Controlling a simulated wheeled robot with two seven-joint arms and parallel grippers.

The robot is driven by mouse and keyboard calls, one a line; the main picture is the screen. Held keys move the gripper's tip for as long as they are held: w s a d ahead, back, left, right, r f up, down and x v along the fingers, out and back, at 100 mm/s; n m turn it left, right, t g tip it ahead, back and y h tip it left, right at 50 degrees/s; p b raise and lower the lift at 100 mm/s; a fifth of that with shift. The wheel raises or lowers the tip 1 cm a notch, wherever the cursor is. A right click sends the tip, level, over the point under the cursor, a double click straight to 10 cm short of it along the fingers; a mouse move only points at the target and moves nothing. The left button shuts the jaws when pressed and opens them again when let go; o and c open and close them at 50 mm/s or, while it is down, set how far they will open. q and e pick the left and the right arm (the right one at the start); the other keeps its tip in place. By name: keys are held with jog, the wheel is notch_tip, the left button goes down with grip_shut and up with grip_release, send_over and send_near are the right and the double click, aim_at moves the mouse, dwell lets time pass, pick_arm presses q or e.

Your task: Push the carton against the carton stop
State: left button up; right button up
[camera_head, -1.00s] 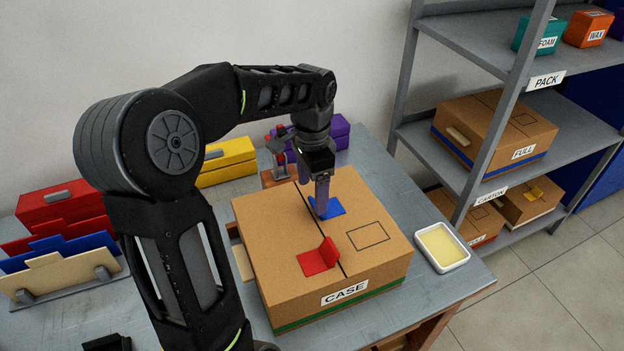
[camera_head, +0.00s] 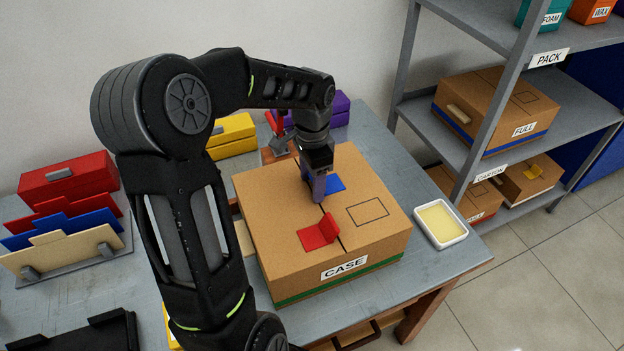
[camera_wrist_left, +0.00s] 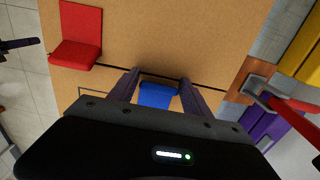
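The brown carton labelled CASE (camera_head: 290,240) sits flat on the grey table, with a red tab (camera_head: 318,233) and a blue tab (camera_head: 336,183) on top. My left gripper (camera_head: 318,198) points down at its top, beside the blue tab. In the left wrist view, its two fingers (camera_wrist_left: 160,80) stand apart with the blue tab between them in the picture; I cannot tell whether they touch the carton. A brown block (camera_head: 269,155) with a red lever stands by the carton's back edge; I cannot tell whether it is the carton stop.
A white tray (camera_head: 441,222) stands right of the carton near the table's edge. Red and blue dividers (camera_head: 62,225) are at left, with yellow (camera_head: 230,135) and purple (camera_head: 325,112) boxes behind. A shelf rack with cartons (camera_head: 495,112) stands at right.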

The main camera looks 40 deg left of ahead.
pick_arm(q)
grip_shut()
dwell(0.4)
jog(key=o, duration=0.5)
grip_release()
